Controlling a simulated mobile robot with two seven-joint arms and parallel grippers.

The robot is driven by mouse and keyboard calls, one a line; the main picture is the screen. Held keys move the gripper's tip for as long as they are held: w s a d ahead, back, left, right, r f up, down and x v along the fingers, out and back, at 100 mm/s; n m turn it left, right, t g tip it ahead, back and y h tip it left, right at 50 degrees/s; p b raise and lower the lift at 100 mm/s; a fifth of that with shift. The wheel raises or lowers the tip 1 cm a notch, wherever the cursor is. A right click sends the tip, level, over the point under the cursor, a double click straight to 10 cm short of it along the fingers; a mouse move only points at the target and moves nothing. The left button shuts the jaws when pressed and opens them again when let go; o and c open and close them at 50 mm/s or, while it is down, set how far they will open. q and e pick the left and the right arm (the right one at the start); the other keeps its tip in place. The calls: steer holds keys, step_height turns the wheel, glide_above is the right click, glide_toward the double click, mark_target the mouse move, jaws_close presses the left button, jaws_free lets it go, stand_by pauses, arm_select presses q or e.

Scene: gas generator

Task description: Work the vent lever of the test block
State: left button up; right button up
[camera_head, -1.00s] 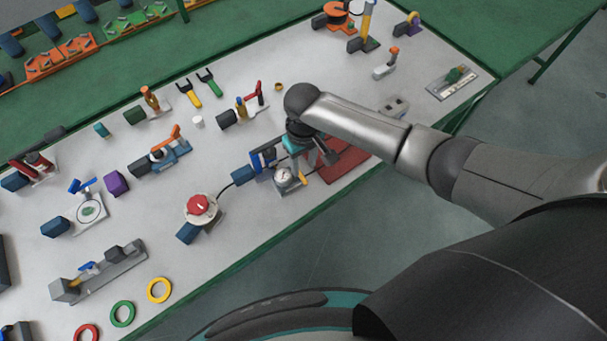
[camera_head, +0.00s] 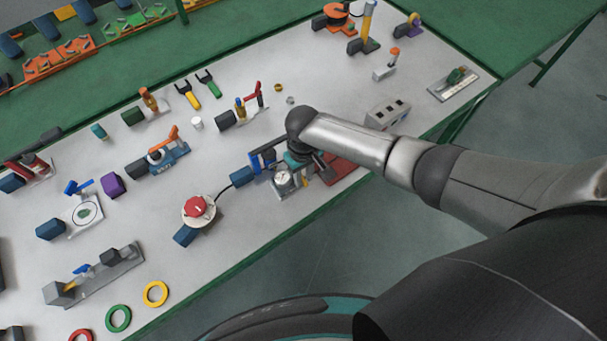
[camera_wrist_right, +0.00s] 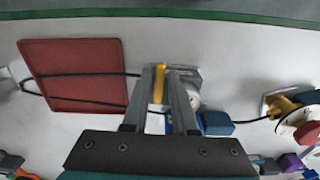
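The test block (camera_head: 284,188) is a grey block with a round white gauge, near the front edge of the table. Blue parts (camera_head: 262,160) stand beside it. In the right wrist view a yellow lever (camera_wrist_right: 158,86) shows between the two fingers of my right gripper (camera_wrist_right: 160,72). The fingers are apart, one on each side of the lever; I cannot tell whether they touch it. In the head view my right gripper (camera_head: 318,168) points down at the block's right side, and my wrist hides much of the lever. My left gripper is not in view.
A red mat (camera_head: 345,166) with a black cable across it lies right of the block. A red knob (camera_head: 197,206) on a round base is to its left. A grey box with dark openings (camera_head: 387,114) stands behind my forearm.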

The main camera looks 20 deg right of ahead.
jaws_close()
steer(key=shift+d+n, duration=0.1)
steer(key=shift+n, duration=0.2)
steer(key=n, duration=0.2)
steer(key=shift+w+d+n, duration=0.25)
steer(key=shift+d+n, duration=0.15)
steer(key=n, duration=0.3)
steer(key=w+d+n, duration=0.1)
steer(key=shift+n, duration=0.3)
steer(key=n, duration=0.1)
steer(key=w+n+b, duration=0.1)
steer(key=n, duration=0.3)
steer(key=shift+w+d, duration=0.3)
steer(key=shift+w, duration=0.05)
steer(key=shift+w+a+n+b, duration=0.1)
steer(key=shift+w+n+b, duration=0.2)
steer(key=shift+n, duration=0.55)
steer(key=shift+w+d+n+b, duration=0.15)
steer(key=shift+n+b, duration=0.2)
steer(key=shift+n, duration=0.55)
steer(key=shift+w+a+n+b, duration=0.2)
steer(key=shift+n+b, duration=0.15)
steer(key=shift+n, duration=0.5)
